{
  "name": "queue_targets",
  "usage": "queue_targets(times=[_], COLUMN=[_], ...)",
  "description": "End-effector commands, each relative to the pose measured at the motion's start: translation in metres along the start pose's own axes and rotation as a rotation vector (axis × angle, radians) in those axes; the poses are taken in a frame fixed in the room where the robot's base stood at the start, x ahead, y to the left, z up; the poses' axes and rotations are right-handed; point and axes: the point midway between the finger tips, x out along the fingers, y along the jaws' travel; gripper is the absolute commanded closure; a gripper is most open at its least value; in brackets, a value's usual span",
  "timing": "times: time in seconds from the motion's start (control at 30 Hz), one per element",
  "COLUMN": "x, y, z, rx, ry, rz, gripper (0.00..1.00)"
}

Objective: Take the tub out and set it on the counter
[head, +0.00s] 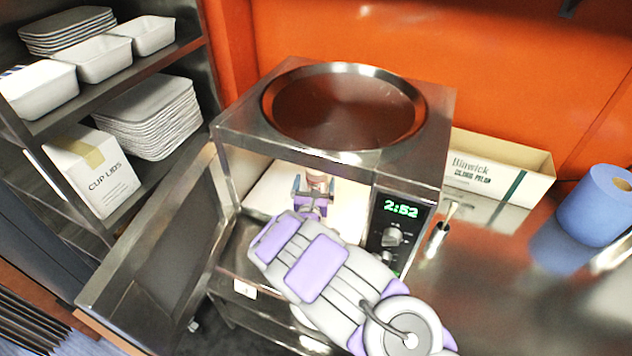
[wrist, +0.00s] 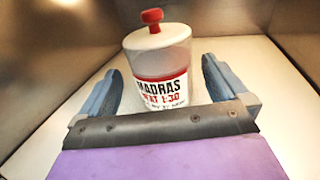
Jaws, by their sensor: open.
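The tub (wrist: 161,75) is a clear round container with a pale lid, a red knob and a label reading "MADRAS". It stands upright inside the lit microwave (head: 262,194), whose door (head: 160,250) is swung open to the left. My gripper (wrist: 164,85) is inside the microwave, open, with one blue finger on each side of the tub and a visible gap to each. In the head view the tub (head: 318,181) shows only in part, behind my gripper (head: 315,188). Contact with the tub cannot be seen.
The steel counter (head: 490,290) is clear in front of the cardboard box (head: 500,175) and blue roll (head: 597,205). A small metal cylinder (head: 438,238) stands close to the microwave's right side. A large round pan (head: 343,105) sits on top. Shelves (head: 120,75) stand left.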

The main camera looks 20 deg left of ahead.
Motion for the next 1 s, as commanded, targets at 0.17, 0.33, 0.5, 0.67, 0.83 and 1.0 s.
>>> queue_targets(times=[0.17, 0.33, 0.5, 0.67, 0.83, 1.0], x=[0.020, 0.039, 0.047, 0.047, 0.047, 0.046], y=[-0.002, -0.003, -0.002, -0.001, -0.001, -0.001], z=[-0.006, -0.008, -0.006, -0.006, -0.006, -0.006], rx=[0.007, 0.004, 0.002, 0.000, 0.000, 0.000], ry=[0.000, 0.004, 0.002, 0.002, 0.002, 0.002], rz=[-0.004, -0.004, -0.002, -0.002, -0.002, -0.001], gripper=[0.00, 0.00, 0.00, 0.00, 0.13, 0.30])
